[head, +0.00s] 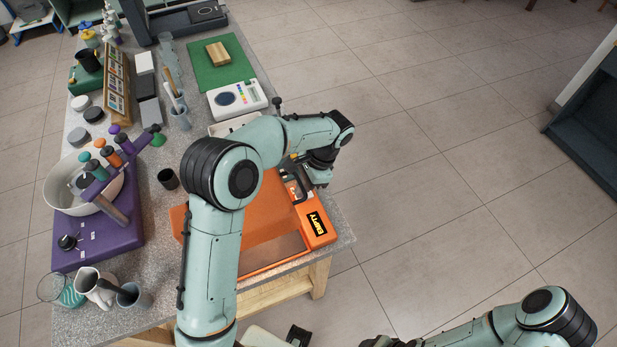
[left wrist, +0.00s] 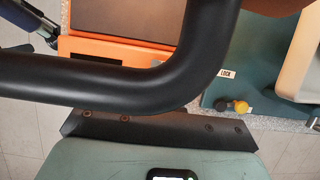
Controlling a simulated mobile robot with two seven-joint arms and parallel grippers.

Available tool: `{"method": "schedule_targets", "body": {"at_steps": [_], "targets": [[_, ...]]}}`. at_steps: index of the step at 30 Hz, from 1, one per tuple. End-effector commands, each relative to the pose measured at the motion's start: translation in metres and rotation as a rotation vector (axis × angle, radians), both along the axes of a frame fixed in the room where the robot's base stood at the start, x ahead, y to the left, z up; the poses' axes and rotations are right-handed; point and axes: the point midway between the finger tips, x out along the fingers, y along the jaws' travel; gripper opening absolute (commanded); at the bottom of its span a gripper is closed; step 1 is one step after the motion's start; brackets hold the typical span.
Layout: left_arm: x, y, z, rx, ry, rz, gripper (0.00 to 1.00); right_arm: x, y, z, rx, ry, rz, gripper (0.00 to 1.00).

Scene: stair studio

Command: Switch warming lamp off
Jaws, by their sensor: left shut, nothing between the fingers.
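I cannot pick out a warming lamp or its switch for sure in either view. My left gripper (head: 304,182) is shut and empty, low over the right part of an orange unit (head: 318,237) with a black and yellow "EMPTY" label; I cannot tell whether it touches it. My own forearm hides part of this unit. In the left wrist view, orange edging (left wrist: 105,50) shows around a dark panel. A thick black curved bar (left wrist: 110,88) crosses close to that camera. The fingertips are not clear there.
A teal panel (left wrist: 235,80) carries a "LOCK" label and yellow and dark knobs. A white device (head: 237,100) and green mat (head: 222,64) lie farther back on the counter. A purple stand (head: 100,240) and white bowl (head: 60,190) are left.

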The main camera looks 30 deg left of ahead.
Motion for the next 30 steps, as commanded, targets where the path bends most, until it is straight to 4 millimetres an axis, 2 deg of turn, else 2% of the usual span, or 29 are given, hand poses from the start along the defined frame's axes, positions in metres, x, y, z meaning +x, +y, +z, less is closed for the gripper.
{"method": "schedule_targets", "body": {"at_steps": [3, 15, 18, 30], "targets": [[-0.003, 0.003, -0.007, 0.001, 0.001, 0.001, 0.0, -0.001, 0.0, -0.001, 0.0, 0.001, 0.0, 0.6], [-0.003, 0.003, -0.01, 0.001, -0.001, 0.0, 0.0, -0.001, 0.0, -0.001, 0.0, 0.001, 0.0, 0.6], [-0.008, 0.007, -0.017, 0.002, 0.002, 0.0, 0.0, -0.002, 0.0, -0.003, 0.0, 0.002, 0.0, 0.6], [-0.004, 0.003, -0.013, 0.0, 0.001, -0.001, 0.0, 0.001, 0.0, 0.002, 0.0, -0.002, 0.0, 0.6]]}}
